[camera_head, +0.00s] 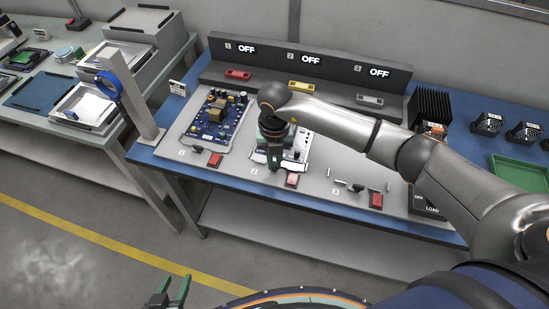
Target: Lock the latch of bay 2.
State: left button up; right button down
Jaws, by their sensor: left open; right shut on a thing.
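Bay 2 is the middle place on the grey fixture plate, with a board (299,145) in it that my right arm partly covers. My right gripper (274,163) points down at the front edge of bay 2. It is shut on what appears to be the bay 2 latch, mostly hidden between its fingers. My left gripper (173,289) is open and empty, low in the picture, away from the bench.
Bay 1 holds a blue circuit board (219,118). Bay 3 shows a bare latch (356,187) and a red block (376,200). The rear console (312,75) shows three OFF displays. A black heatsink (429,106) and green tray (520,172) stand at right.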

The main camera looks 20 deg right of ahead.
aim_at(275, 165)
jog(key=m+p, duration=0.1)
jog(key=m, duration=0.3)
jog(key=shift+r, duration=0.1)
dwell(0.5)
jog(key=c, duration=0.9)
grip_release()
jog(key=shift+c, duration=0.2)
notch_tip(275, 165, up, 12)
jog(key=b, duration=0.1)
jog(key=shift+r, duration=0.2)
